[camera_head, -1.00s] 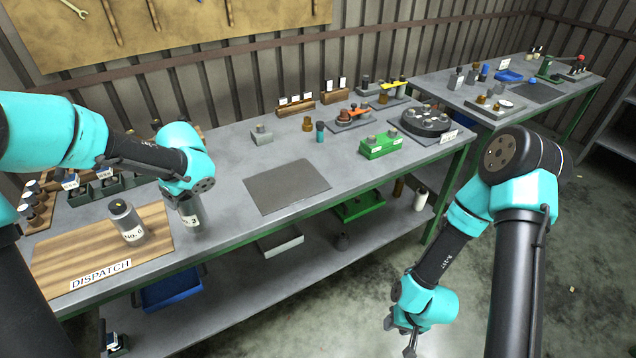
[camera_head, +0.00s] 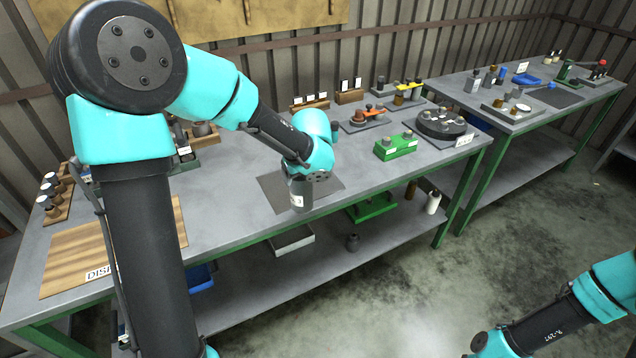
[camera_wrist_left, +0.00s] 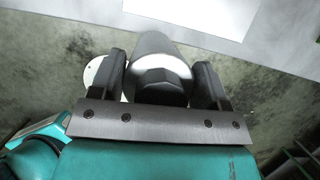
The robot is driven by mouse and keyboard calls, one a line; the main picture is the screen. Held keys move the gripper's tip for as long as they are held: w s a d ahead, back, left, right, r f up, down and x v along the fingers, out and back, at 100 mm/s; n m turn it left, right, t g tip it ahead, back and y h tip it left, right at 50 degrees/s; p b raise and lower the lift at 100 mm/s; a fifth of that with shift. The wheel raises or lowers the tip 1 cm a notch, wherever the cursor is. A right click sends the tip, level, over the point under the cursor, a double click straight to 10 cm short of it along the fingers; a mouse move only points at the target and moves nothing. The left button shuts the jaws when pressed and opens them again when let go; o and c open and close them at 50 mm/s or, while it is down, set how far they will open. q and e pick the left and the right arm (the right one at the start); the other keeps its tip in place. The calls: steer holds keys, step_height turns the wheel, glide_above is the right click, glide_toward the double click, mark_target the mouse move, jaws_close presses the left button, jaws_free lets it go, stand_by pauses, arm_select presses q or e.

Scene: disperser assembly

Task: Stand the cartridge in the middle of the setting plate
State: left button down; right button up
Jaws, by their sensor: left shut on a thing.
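The cartridge (camera_head: 301,198) is a grey cylinder with a white label. My left gripper (camera_head: 303,177) is shut on it and holds it about upright. In the left wrist view the cartridge (camera_wrist_left: 160,80) sits between the two dark fingers (camera_wrist_left: 162,92). The setting plate appears to be the dark grey flat plate (camera_head: 271,190) on the bench. In the head view the cartridge overlaps the plate's front part, with its lower end at the bench's front edge. Its height above the bench is hard to tell. My right gripper is out of view; only part of its arm shows at bottom right.
The wooden dispatch board (camera_head: 70,262) lies at the left, partly hidden by my left arm. A green block (camera_head: 396,147), an orange-topped fixture (camera_head: 362,120) and a black round fixture (camera_head: 441,124) stand right of the plate. The bench beside the plate is clear.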

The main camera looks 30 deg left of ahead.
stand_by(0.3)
arm_select(q)
steer(key=w+a+f, duration=0.1)
steer(key=w+a, duration=0.7)
steer(key=w, duration=0.5)
steer(key=shift+w+a+f, duration=0.15)
steer(key=shift+w+a, duration=0.05)
steer(key=shift+w, duration=0.15)
steer(key=shift+f, duration=0.1)
steer(key=shift+f, duration=1.75)
steer(key=shift+c, duration=0.5)
jaws_free()
steer(key=shift+f, duration=0.1)
